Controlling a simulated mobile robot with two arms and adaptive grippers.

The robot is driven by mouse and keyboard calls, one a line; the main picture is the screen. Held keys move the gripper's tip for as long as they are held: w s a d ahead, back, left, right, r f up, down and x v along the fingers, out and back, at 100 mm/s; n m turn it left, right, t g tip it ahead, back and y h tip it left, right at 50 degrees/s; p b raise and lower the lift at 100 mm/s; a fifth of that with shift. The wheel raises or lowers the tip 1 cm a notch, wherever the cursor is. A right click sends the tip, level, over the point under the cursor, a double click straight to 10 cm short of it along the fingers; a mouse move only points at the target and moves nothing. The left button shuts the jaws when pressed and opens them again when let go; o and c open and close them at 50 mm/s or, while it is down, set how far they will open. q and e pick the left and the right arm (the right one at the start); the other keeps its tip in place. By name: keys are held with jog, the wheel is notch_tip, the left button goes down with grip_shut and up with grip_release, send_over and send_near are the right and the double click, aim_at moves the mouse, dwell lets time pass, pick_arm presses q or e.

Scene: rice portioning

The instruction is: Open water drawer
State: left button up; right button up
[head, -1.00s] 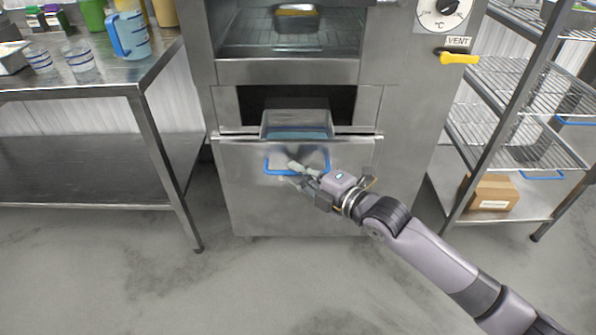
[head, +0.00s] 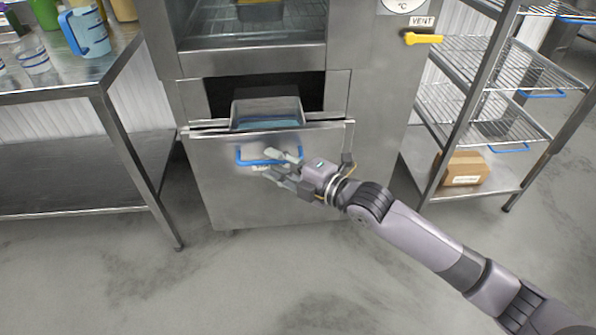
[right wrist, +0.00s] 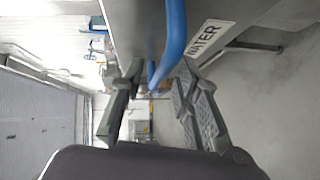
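The water drawer (head: 215,185) is a steel front low in the oven cabinet, and it stands partly pulled out. A metal pan (head: 267,107) with bluish water shows behind its top edge. The drawer has a blue bar handle (head: 242,157); the handle also shows in the right wrist view (right wrist: 174,40), beside a "WATER" label (right wrist: 208,38). My right gripper (head: 268,161) is at the handle. In the right wrist view its two fingers (right wrist: 160,95) are apart, with the blue bar between them; contact is not clear. My left gripper is not in view.
A steel table (head: 60,90) with a blue-handled jug (head: 90,35) stands at left. A wire shelf rack (head: 480,75) with a cardboard box (head: 463,168) stands at right. A yellow vent lever (head: 422,38) sticks out above. The floor (head: 250,285) in front is clear.

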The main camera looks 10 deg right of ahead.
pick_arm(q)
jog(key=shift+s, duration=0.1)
pick_arm(e)
jog(key=v, duration=1)
jog(key=shift+s, duration=0.15)
jog(key=shift+d, duration=0.1)
